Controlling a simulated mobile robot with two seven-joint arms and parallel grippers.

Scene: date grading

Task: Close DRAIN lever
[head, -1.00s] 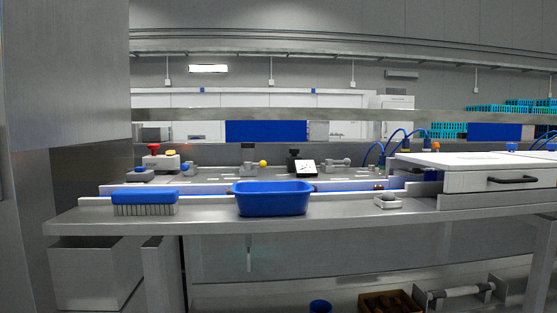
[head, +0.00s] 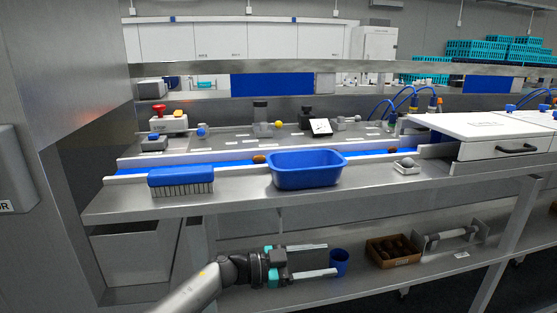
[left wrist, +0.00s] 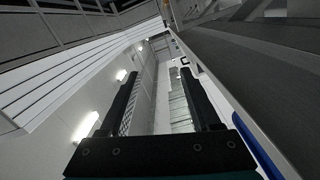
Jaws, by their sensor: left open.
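Several levers stand on the panel behind the conveyor: one with a blue knob (head: 201,132), one with a yellow knob (head: 279,125) and a grey one (head: 345,121) at the right. I cannot read any label, so I cannot tell which is the DRAIN lever. My left gripper (head: 328,259) is open and empty, low in front of the bench and below its top, well away from the levers. Its two spread fingers also show in the left wrist view (left wrist: 158,74), with nothing between them. My right gripper is not in view.
On the bench are a blue-backed brush (head: 181,176), a blue tub (head: 306,172) and a white lidded box (head: 505,140). Brown dates lie on the blue belt (head: 230,164). A blue cup (head: 339,258) and a brown crate (head: 394,257) are on the lower shelf.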

